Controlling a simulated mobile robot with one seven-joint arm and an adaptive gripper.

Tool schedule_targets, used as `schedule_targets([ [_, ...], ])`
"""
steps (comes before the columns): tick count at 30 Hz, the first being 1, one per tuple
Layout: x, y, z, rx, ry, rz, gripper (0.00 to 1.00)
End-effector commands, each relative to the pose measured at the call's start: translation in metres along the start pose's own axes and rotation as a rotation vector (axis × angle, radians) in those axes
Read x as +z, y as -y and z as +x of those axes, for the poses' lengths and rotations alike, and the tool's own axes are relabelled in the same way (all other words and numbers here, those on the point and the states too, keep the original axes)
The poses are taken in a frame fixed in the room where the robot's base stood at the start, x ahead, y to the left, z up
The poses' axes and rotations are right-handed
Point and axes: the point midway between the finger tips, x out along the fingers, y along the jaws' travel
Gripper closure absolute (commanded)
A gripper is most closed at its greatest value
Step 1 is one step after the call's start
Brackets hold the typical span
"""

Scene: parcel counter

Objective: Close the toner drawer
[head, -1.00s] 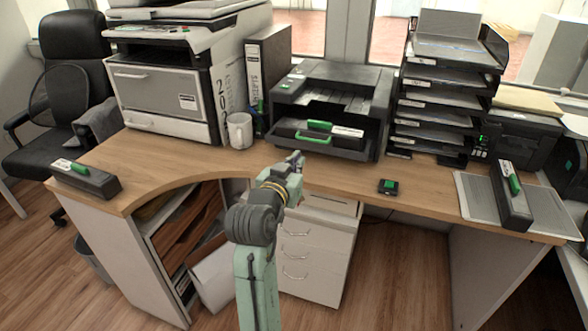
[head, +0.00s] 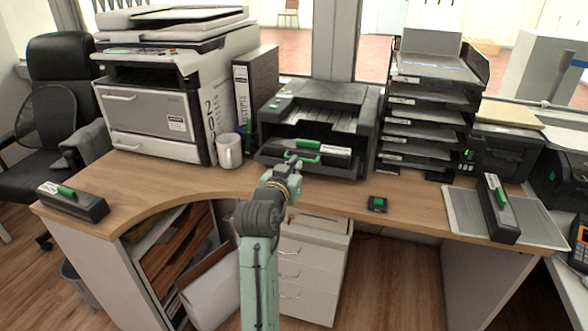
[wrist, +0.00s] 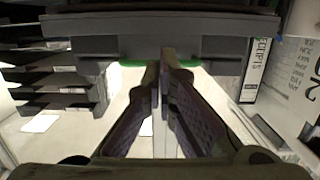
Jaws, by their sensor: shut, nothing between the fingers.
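The black printer (head: 328,95) stands at the back of the desk. Its toner drawer (head: 268,156) sticks out at the front, with a green handle (head: 303,158). A black toner cartridge with a green grip (head: 308,144) and white label lies in the drawer. My gripper (head: 288,166) is shut and empty, right in front of the drawer's handle. In the wrist view the shut fingertips (wrist: 167,58) are at the drawer front (wrist: 85,45), and green handle parts (wrist: 132,63) show on both sides of them. I cannot tell whether they touch it.
A white mug (head: 229,151) and a large copier (head: 160,95) stand to the left. A paper tray stack (head: 425,115) stands right of the printer. Other black cartridges lie at the desk's left end (head: 75,201) and right end (head: 497,208). A small black-green box (head: 377,204) lies on clear desk.

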Motion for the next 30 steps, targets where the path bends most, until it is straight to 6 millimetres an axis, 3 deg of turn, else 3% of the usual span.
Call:
schedule_targets([
  [10,-0.001,0.000,0.004,0.001,0.000,0.000,1.00],
  [30,-0.007,-0.001,0.051,0.001,0.001,0.000,1.00],
])
